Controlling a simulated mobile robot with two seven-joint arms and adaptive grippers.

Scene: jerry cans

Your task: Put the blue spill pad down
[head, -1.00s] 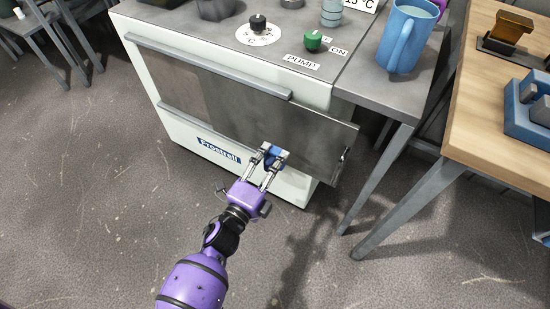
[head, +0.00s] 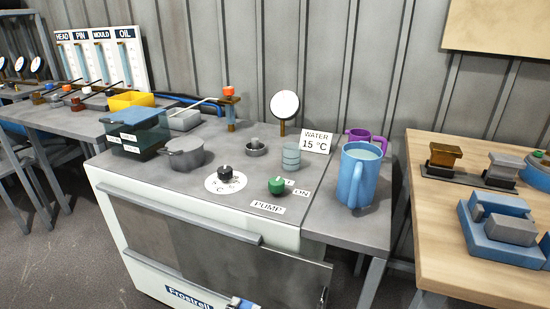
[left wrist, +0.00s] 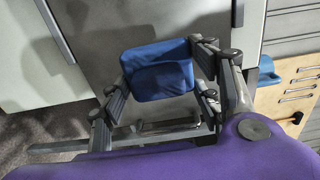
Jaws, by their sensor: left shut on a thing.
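The blue spill pad (left wrist: 158,70) is a small, padded blue block in the left wrist view. My left gripper (left wrist: 162,88) is shut on it, with one finger on each side. The pad is held in front of the grey front panel of the white Frostrell unit (left wrist: 110,30); I cannot tell whether it touches the panel. In the head view only a sliver of the blue and the gripper (head: 240,303) shows at the bottom edge. My right gripper is in neither view.
A blue jug (head: 358,177) stands right. A wooden table (head: 433,205) is further right.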

